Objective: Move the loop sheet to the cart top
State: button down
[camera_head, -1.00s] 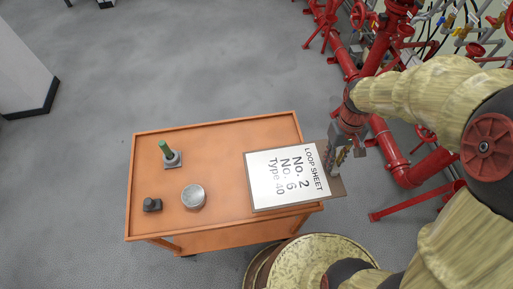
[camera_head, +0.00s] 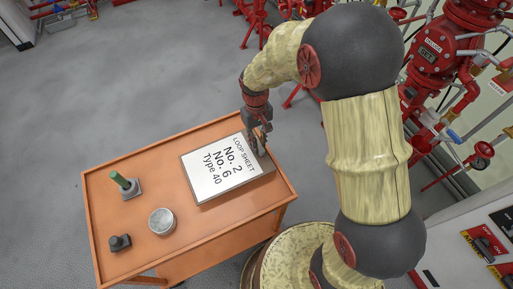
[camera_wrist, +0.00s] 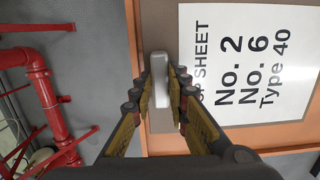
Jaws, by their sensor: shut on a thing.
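The loop sheet (camera_head: 218,171) is a white page on a brown board, reading "No. 2, No. 6, Type 40". It lies over the right part of the orange cart top (camera_head: 115,185); I cannot tell whether it rests flat or hangs just above. My gripper (camera_head: 259,151) is at the board's right end. In the wrist view the loop sheet (camera_wrist: 245,65) fills the right side, and my gripper (camera_wrist: 160,98) is shut on the grey clip at the board's edge. The cart's edge (camera_wrist: 135,40) shows beneath the board.
On the cart's left part stand a green-handled device (camera_head: 125,185), a round grey tin (camera_head: 162,221) and a small dark block (camera_head: 120,243). Red pipes and valves (camera_head: 460,60) stand at the right.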

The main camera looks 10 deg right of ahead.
jog(key=shift+w+a+f, duration=0.15)
jog(key=shift+a+f, duration=0.05)
jog(key=shift+f, duration=0.05)
notch_tip(320, 180, down, 4)
jog(key=shift+w+a+r+b, duration=0.1)
jog(key=shift+w+r+b, duration=0.1)
jog(key=shift+b, duration=0.65)
jog(key=shift+r, duration=0.1)
jog(key=c, duration=1.7)
grip_release()
jog(key=shift+c, duration=0.2)
